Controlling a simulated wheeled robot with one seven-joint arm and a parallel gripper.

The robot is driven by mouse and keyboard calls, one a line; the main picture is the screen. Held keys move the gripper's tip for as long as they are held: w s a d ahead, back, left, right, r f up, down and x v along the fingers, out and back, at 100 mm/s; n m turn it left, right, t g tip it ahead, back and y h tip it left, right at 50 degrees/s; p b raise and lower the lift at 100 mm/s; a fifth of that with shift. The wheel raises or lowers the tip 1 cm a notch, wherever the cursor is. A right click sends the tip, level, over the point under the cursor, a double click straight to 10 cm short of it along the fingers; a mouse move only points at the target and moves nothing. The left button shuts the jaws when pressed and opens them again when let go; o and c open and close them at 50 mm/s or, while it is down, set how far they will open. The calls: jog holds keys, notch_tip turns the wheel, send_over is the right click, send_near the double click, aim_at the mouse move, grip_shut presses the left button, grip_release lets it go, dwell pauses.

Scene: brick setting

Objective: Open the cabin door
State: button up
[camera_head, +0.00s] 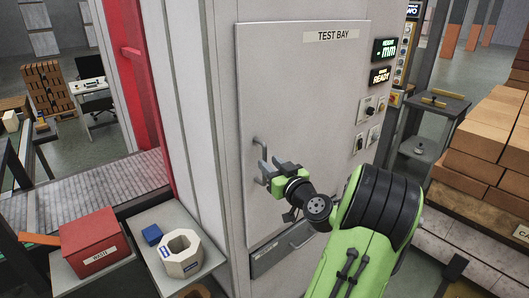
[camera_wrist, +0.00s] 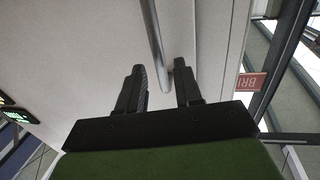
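The cabin door (camera_head: 300,100) is a large pale grey panel with a "TEST BAY" label at its top; it looks shut in its frame. Its handle (camera_head: 261,160) is a grey vertical bar on the left side of the door. My gripper (camera_head: 268,174) is at the lower part of the handle, in front of the door. In the wrist view my two dark fingers (camera_wrist: 161,75) stand apart, and the handle bar (camera_wrist: 153,35) comes down from the top and ends in the gap between their tips. The fingers do not appear closed on it.
A control panel with lit displays (camera_head: 384,49), knobs and buttons is right of the door. Brick stacks (camera_head: 490,140) stand at right.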

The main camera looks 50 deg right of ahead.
aim_at(265, 159)
jog(key=p+x, duration=0.1)
jog(key=x, duration=0.2)
jog(key=shift+w+r, duration=0.15)
jog(key=shift+w+d, duration=0.25)
jog(key=shift+w, duration=0.1)
jog(key=shift+a, duration=0.1)
grip_shut()
